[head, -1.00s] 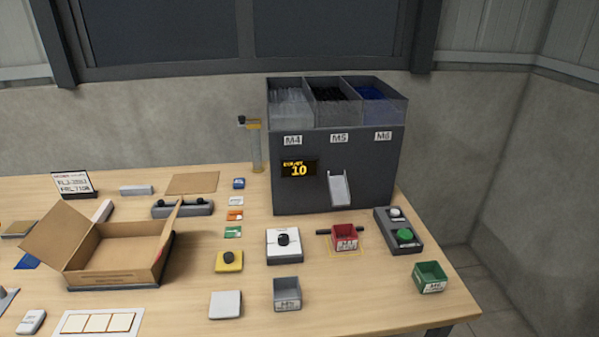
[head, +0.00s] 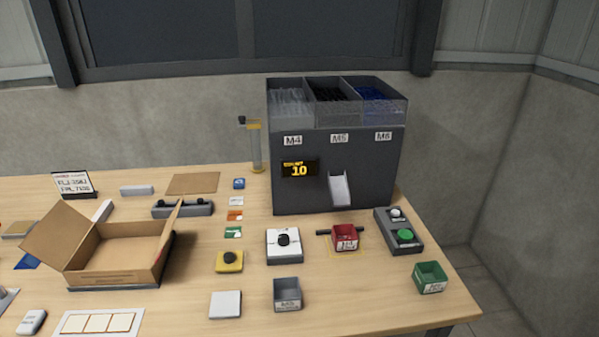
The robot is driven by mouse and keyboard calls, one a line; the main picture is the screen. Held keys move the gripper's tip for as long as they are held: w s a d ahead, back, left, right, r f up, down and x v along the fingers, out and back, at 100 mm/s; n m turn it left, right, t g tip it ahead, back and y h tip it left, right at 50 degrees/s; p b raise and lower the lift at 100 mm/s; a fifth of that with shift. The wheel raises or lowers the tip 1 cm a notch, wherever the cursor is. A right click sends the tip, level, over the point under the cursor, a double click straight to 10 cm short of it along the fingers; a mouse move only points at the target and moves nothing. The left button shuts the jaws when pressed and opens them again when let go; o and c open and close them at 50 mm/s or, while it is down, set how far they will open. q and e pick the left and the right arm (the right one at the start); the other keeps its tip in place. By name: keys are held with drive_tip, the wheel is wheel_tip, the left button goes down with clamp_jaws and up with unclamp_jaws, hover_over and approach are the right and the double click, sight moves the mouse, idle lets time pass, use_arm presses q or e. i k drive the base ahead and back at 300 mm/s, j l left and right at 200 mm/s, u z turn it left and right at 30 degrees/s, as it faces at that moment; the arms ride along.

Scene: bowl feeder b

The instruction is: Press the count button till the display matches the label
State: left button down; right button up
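The dark grey feeder (head: 300,195) stands at the back of the table with three clear-fronted bins marked M4, M5 and M6. Its display (head: 299,170) shows 10 in yellow. A control box (head: 399,231) at its right has a white button (head: 396,213) and a green button (head: 405,236); I cannot read which is the count button. A red bin (head: 345,238) with a white label sits in a yellow outline below the chute (head: 340,189); its label is too blurred to read.
A white box with a black knob (head: 284,245), a yellow box with a black knob (head: 229,261), a grey bin (head: 287,294) and a green bin (head: 430,277) stand in front. An open cardboard box (head: 115,256) fills the left. A sign (head: 73,184) stands behind it.

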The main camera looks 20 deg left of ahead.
sight(404, 235)
drive_tip(key=i+l, duration=0.2)
drive_tip(key=l, duration=0.15)
drive_tip(key=i+l, duration=0.15)
drive_tip(key=l, duration=0.15)
drive_tip(key=i+l+u, duration=0.1)
drive_tip(key=l, duration=0.25)
drive_tip(key=i+l, duration=0.25)
drive_tip(key=l+u, duration=0.05)
drive_tip(key=l, duration=0.05)
